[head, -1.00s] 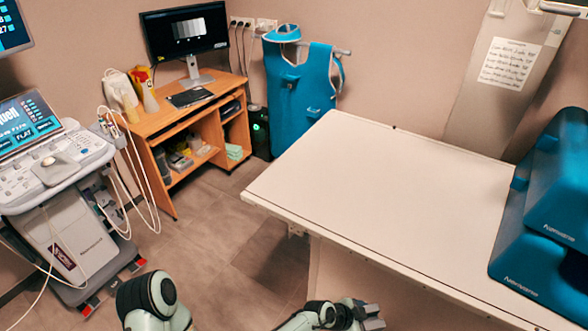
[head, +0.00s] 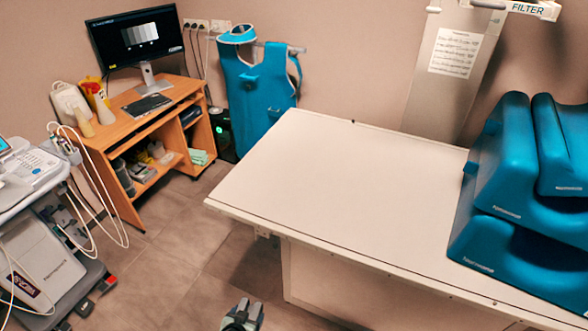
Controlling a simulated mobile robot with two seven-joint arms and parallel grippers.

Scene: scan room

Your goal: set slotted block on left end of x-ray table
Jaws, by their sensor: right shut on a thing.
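The x-ray table (head: 330,185) has a long white top, and its left end is bare.
Large blue positioning pads (head: 505,215) cover the right part of the table. A wooden desk (head: 150,115) with a monitor (head: 138,38) stands behind left. An ultrasound cart (head: 40,240) with hanging cables is at the left. Floor between cart and table is free.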

